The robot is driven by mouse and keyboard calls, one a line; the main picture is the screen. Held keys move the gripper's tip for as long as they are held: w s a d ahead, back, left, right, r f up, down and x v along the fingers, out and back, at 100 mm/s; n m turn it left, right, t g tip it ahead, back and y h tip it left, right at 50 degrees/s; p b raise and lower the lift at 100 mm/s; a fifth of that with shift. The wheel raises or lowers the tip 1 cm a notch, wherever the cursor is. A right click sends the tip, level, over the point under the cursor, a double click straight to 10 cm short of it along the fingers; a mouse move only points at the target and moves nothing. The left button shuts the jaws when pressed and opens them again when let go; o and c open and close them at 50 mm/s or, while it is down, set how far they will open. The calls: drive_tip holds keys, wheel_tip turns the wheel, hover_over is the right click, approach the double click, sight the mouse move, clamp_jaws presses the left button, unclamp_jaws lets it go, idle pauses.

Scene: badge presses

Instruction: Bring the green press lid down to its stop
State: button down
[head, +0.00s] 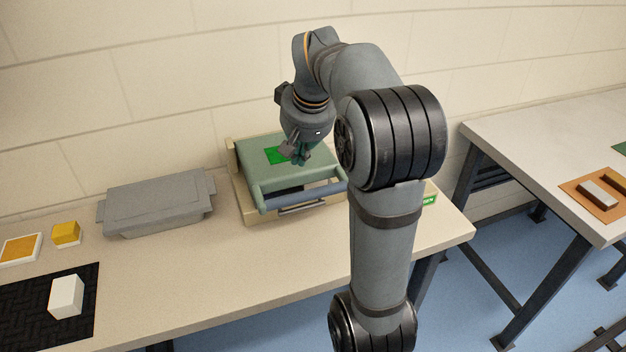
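The green press (240,196) stands on the table against the wall, on a beige base. Its green lid (262,165) carries a bright green patch and has a blue-grey bar handle (305,195) along its front. The lid looks low over the base, with a dark gap under the handle; I cannot tell whether it touches its stop. My gripper (300,160) points down at the top of the lid, behind the handle. Its fingers are small and partly dark, so I cannot tell whether they are open or touching the lid.
A grey lidded box (158,204) stands left of the press. Further left are a yellow block (66,233), a yellow-topped tray (20,249) and a white block (66,296) on a black mat (22,310). A second table (555,150) stands right, across a gap.

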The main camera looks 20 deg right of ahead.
wheel_tip(320, 180, up, 7)
drive_tip(key=p, duration=0.5)
drive_tip(key=shift+f+p, duration=0.15)
drive_tip(key=shift+p, duration=0.25)
idle(0.9)
